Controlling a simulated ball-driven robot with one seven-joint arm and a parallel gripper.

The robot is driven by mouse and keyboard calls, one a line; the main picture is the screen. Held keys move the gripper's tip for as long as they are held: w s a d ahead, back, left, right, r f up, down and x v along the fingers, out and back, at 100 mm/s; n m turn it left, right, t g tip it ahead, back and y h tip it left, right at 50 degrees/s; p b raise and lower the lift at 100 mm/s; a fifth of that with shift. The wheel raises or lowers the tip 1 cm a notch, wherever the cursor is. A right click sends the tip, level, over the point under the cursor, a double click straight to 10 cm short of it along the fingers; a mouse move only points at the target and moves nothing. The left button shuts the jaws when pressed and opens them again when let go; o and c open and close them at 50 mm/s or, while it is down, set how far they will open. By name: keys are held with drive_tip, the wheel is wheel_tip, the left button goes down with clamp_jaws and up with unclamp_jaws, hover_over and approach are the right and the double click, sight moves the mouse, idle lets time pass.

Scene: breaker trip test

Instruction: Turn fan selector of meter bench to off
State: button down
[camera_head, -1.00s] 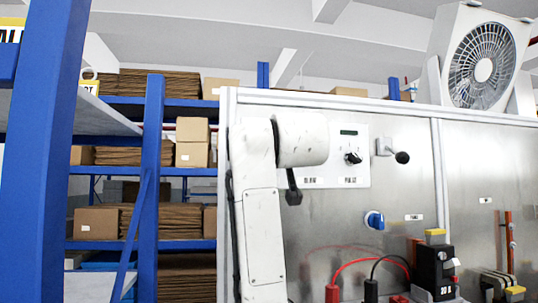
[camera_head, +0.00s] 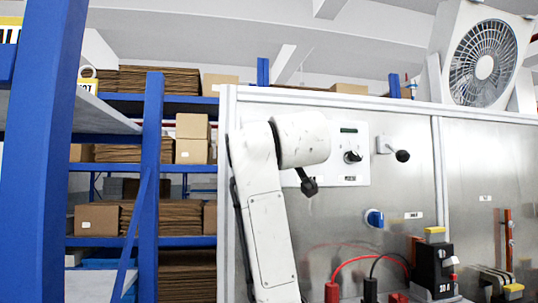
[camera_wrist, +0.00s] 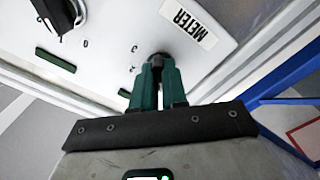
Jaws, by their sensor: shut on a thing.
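The meter bench's white control plate (camera_head: 361,134) carries a small display, a black round knob (camera_head: 352,157) and labels. In the head view my arm hides the selector and the plate's left part.
Right of the plate a dark ball-ended lever (camera_head: 402,156) juts out. Below are a blue knob (camera_head: 374,218), red and black leads and a black breaker (camera_head: 433,268). A fan (camera_head: 484,64) stands on top. Blue shelving with boxes (camera_head: 97,220) is at left.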

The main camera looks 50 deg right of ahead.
drive_tip(key=shift+f, duration=0.1)
drive_tip(key=c, duration=1.2)
unclamp_jaws()
drive_tip(key=shift+o, duration=0.2)
drive_tip(key=b+v, duration=0.3)
drive_tip(key=v, duration=0.7)
drive_tip(key=shift+s+a, duration=0.3)
